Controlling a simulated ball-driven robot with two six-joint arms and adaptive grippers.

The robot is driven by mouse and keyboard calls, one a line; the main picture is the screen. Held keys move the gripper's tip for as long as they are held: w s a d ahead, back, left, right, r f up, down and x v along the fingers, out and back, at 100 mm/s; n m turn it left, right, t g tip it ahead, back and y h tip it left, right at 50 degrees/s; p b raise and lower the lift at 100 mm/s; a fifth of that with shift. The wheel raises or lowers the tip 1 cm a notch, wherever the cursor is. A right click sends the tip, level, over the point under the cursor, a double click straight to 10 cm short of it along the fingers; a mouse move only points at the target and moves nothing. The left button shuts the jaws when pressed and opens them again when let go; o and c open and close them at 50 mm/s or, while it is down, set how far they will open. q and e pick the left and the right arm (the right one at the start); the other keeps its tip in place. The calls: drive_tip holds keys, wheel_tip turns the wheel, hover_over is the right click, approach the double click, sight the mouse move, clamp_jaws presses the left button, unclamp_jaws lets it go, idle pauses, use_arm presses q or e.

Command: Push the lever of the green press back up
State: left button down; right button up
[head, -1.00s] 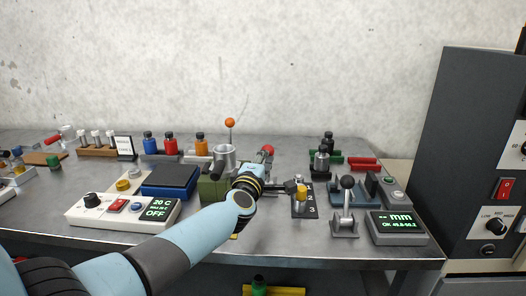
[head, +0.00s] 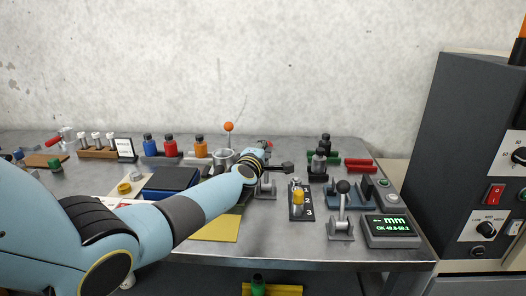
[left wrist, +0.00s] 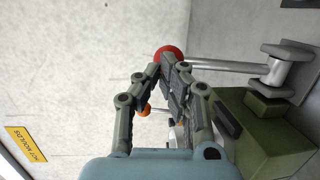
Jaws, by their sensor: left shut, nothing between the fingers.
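The green press (left wrist: 262,135) fills the lower right of the left wrist view. Its metal lever rod (left wrist: 225,63) runs from a grey pivot (left wrist: 278,72) to a red ball knob (left wrist: 168,54). My left gripper (left wrist: 172,78) is shut and empty, with its fingertips close to the red knob; I cannot tell whether they touch. In the head view my left gripper (head: 286,167) is beyond the press, and my forearm hides most of the press body. A little red of the knob (head: 267,143) shows behind the wrist. My right gripper is not in view.
To the right are a yellow-knobbed selector (head: 298,200), a black-knobbed lever (head: 342,200) and a gauge with a green display (head: 391,229). An orange-knobbed rod (head: 228,128) stands behind the press. A yellow sheet (head: 218,229) lies in front.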

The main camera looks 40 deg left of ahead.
use_arm(q)
drive_tip(key=b+x, duration=0.1)
drive_tip(key=x, duration=0.2)
drive_tip(key=shift+a+b, duration=0.35)
drive_tip(key=shift+a+b+x, duration=0.2)
drive_tip(key=shift+b+x, duration=0.7)
drive_tip(key=shift+x, duration=0.35)
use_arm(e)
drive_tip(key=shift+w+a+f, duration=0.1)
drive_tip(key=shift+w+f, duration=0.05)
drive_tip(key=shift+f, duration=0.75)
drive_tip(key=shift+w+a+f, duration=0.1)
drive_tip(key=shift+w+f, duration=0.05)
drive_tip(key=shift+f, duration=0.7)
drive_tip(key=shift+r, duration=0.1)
use_arm(q)
drive_tip(key=s+d+r+p, duration=0.2)
drive_tip(key=s+r+p, duration=0.7)
drive_tip(key=p, duration=0.4)
drive_tip(key=shift+s+d+r, duration=0.25)
drive_tip(key=shift+d+r, duration=0.05)
drive_tip(key=shift+r, duration=0.1)
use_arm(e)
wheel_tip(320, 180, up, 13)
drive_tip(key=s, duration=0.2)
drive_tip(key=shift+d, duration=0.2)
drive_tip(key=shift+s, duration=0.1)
